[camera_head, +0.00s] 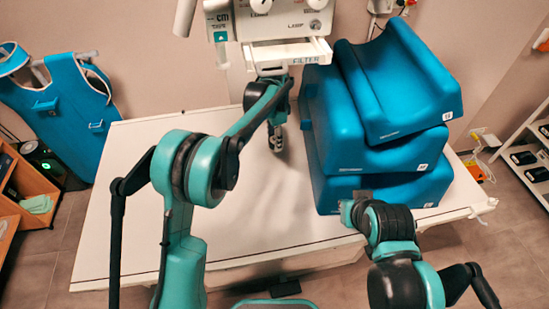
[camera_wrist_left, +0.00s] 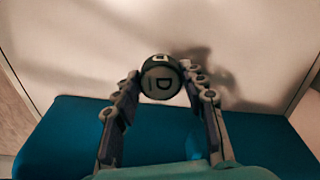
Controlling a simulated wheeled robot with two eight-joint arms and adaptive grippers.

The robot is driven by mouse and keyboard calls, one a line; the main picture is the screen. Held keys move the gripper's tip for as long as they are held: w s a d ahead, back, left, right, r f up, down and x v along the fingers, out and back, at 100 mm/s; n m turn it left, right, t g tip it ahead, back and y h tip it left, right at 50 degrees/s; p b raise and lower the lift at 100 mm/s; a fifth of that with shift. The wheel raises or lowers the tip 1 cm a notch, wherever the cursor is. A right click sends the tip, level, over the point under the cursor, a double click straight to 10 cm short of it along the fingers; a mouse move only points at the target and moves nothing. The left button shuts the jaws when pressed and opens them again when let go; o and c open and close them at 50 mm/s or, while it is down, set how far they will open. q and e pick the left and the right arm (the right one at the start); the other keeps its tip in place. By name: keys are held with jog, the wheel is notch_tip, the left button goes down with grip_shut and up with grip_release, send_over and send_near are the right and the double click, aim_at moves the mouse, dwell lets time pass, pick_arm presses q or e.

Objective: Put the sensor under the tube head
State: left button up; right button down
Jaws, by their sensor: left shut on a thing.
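The sensor (camera_wrist_left: 161,81) is a small round dark piece with a pale letter "D" on its face. In the left wrist view it sits between the fingertips of my left gripper (camera_wrist_left: 160,84), which is shut on it. In the head view my left gripper (camera_head: 277,135) points down above the white table, below the tube head in the picture; the sensor is too small to make out there. The tube head (camera_head: 275,24) is a white housing with knobs and a "FILTER" tray at the top. My right gripper (camera_head: 361,205) is beside the cushions' front edge; its fingers do not show clearly.
A stack of blue foam cushions (camera_head: 345,135) stands on the table (camera_head: 120,200), right of my left gripper. The table's left and front parts are clear. A white shelf (camera_head: 520,150) stands at the right.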

pick_arm(q)
jog(key=b, duration=0.1)
send_over(275, 161)
notch_tip(275, 161, down, 5)
jog(key=shift+f, duration=0.15)
jog(key=shift+s+f, duration=0.1)
jog(key=shift+f, duration=0.4)
jog(key=shift+f+b, duration=0.6)
jog(key=shift+f, duration=0.9)
jog(key=shift+f, duration=0.2)
jog(key=o, duration=1.2)
jog(key=shift+r, duration=0.1)
jog(key=shift+r, duration=0.1)
